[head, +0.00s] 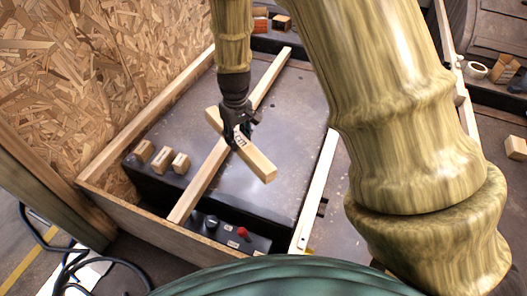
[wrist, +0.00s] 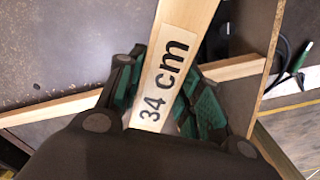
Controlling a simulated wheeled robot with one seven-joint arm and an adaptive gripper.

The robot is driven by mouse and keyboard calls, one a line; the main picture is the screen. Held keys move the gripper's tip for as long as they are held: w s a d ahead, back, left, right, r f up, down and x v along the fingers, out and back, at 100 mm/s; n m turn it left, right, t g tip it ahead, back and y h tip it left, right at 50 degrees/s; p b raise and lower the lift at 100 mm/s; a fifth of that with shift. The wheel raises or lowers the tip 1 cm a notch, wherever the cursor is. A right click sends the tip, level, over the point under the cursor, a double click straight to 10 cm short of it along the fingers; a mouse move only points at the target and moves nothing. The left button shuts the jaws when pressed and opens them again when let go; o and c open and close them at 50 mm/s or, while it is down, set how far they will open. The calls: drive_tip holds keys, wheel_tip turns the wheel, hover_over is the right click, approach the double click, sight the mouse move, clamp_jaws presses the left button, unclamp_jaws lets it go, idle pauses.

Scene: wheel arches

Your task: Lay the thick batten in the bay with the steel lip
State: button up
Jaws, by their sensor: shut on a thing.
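My gripper (head: 237,139) is shut on a pale wooden batten (head: 260,167), which looks thick and short. In the wrist view the batten (wrist: 172,62) carries a printed "34 cm" label, and the green-padded fingers of my gripper (wrist: 163,98) lie on either side of it. In the head view the batten slants from upper left to lower right, across and above a long thin wooden strip (head: 196,184). That strip splits the dark panel (head: 290,110) into two areas. I cannot clearly make out a steel lip; a pale bar (head: 316,188) edges the panel's right side.
Several small wood blocks (head: 163,158) stand on the panel's left edge. A control box with a red button (head: 242,231) sits at the near end. A wooden frame rail (head: 150,115) bounds the left. A white roll (head: 475,70) and another block (head: 516,148) lie far right.

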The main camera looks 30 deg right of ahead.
drive_tip(key=d+f+n+b, duration=0.2)
drive_tip(key=d+f, duration=0.1)
drive_tip(key=f, duration=0.3)
drive_tip(key=d+f+n+b, duration=0.2)
drive_tip(key=d+f, duration=0.2)
drive_tip(key=f, duration=0.2)
drive_tip(key=d+f+n+b, duration=0.2)
drive_tip(key=d+f, duration=0.1)
drive_tip(key=f, duration=0.3)
drive_tip(key=shift+s+d+f, duration=0.15)
drive_tip(key=shift+d+f, duration=0.1)
drive_tip(key=shift+f, duration=1.15)
drive_tip(key=shift+p, duration=0.35)
drive_tip(key=o, duration=1.3)
drive_tip(key=shift+r, duration=0.1)
wheel_tip(320, 180, up, 12)
drive_tip(key=shift+f, duration=0.1)
